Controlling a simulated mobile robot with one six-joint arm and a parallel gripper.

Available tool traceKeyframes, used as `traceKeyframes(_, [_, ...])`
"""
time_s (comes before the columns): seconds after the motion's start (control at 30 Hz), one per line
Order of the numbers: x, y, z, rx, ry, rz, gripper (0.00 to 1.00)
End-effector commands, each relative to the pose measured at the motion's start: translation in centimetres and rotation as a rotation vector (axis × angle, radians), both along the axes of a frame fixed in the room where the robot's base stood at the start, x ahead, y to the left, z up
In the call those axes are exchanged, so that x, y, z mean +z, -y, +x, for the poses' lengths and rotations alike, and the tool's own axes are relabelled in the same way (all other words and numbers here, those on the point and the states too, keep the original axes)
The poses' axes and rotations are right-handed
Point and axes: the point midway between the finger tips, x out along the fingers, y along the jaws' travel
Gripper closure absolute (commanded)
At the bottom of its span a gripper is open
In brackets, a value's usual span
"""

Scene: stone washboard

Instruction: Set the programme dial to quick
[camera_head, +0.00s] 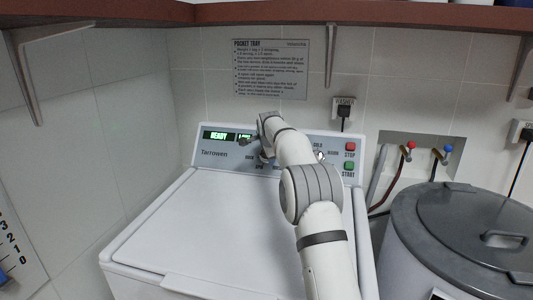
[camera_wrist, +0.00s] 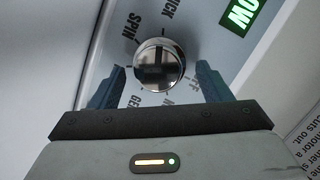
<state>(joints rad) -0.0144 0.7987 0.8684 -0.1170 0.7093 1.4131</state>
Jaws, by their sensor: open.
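The programme dial (camera_wrist: 160,64) is a round chrome knob on the washer's pale control panel, seen in the wrist view. Printed words circle it; SPIN and part of a word ending in "ICK" read at its upper left and top, others are partly hidden. My gripper (camera_wrist: 160,82) is open, with one blue-grey finger on each side of the dial and a visible gap to it. I cannot tell which word the dial points to. In the head view my gripper (camera_head: 264,140) is at the panel, and my arm hides part of the panel and the dial.
The white washer (camera_head: 200,230) has its lid shut. Its display (camera_head: 219,135) reads READY. A red STOP button (camera_head: 350,147) and green START button (camera_head: 349,166) sit at the panel's right. A grey lidded drum (camera_head: 455,220) stands at right; a shelf (camera_head: 400,12) runs above.

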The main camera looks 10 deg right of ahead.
Motion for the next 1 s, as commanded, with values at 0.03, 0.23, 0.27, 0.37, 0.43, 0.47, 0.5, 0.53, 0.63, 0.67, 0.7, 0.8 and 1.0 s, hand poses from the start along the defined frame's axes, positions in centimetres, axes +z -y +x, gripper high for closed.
traceKeyframes(0.03, [0.7,-0.1,-0.6,0.001,0.003,0.000,0.29])
traceKeyframes(0.23, [3.0,-0.3,-2.8,0.000,0.004,0.000,0.29])
traceKeyframes(0.27, [3.3,-0.3,-3.0,0.001,0.003,0.000,0.29])
traceKeyframes(0.37, [4.0,-0.4,-3.7,0.001,0.003,0.000,0.29])
traceKeyframes(0.43, [4.3,-0.4,-4.0,0.000,0.002,0.000,0.29])
traceKeyframes(0.47, [4.4,-0.4,-4.1,0.000,0.002,0.000,0.29])
traceKeyframes(0.5, [4.5,-0.4,-4.2,0.000,0.002,0.000,0.29])
traceKeyframes(0.53, [4.5,-0.4,-4.2,0.000,0.002,0.000,0.29])
traceKeyframes(0.63, [4.5,-0.4,-4.2,0.000,0.002,0.000,0.29])
traceKeyframes(0.67, [4.5,-0.4,-4.2,0.000,0.002,0.000,0.29])
traceKeyframes(0.7, [4.5,-0.4,-4.2,0.000,0.002,0.000,0.29])
traceKeyframes(0.8, [4.6,-0.4,-4.3,0.002,0.001,-0.002,0.29])
traceKeyframes(1.0, [6.4,-0.3,-8.1,0.084,-0.052,-0.071,0.29])
